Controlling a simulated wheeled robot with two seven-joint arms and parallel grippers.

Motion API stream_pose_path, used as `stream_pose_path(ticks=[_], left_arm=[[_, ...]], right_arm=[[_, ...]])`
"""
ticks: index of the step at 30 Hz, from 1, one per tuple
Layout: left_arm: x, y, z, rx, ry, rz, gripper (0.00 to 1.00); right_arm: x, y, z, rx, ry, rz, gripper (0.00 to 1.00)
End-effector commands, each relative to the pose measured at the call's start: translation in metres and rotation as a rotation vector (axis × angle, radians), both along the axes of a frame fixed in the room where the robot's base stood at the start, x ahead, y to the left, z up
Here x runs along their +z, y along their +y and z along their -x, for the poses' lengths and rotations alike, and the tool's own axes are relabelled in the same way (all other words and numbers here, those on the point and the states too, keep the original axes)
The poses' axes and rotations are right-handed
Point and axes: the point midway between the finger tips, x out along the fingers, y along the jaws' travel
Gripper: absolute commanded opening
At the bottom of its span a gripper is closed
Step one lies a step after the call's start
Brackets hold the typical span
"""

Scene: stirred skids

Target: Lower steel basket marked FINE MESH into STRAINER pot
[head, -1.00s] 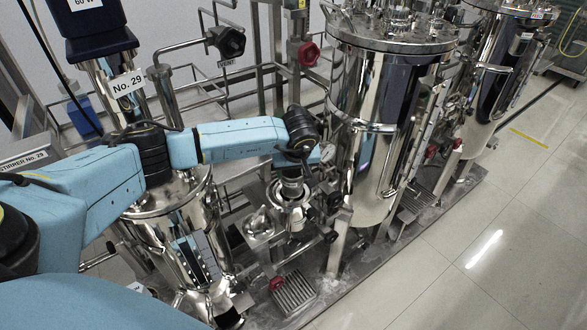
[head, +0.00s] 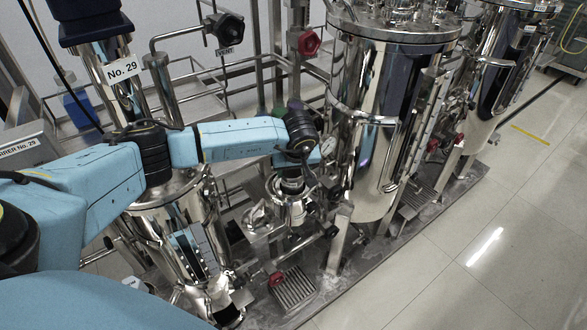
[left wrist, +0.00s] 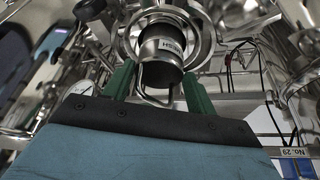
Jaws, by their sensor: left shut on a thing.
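The steel basket (left wrist: 160,50) is a short cylinder with a dark band and a label ending in "ESH", upside down in the left wrist view. Its wire handle (left wrist: 143,82) lies between the green fingers of my left gripper (left wrist: 160,88), which is shut on it. A steel ring-shaped rim (left wrist: 208,40) shows around the basket in that view; I cannot tell how deep the basket sits. No STRAINER label is readable. My right gripper is not in view.
Tall steel vessels (head: 385,130) stand to the right of the small pot. A steel vessel (head: 180,235) stands left, under my arm. Pipes, a black VENT valve (head: 228,28) and a red knob (head: 309,42) are behind. Open floor (head: 470,260) is at lower right.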

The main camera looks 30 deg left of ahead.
Motion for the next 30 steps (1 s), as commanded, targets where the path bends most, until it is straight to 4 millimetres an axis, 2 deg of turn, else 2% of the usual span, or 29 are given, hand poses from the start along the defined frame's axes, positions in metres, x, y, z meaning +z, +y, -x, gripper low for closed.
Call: stream_pose_path(ticks=[30], left_arm=[[-0.031,0.001,0.000,0.001,0.000,0.000,0.21]], right_arm=[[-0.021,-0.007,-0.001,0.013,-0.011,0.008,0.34]])
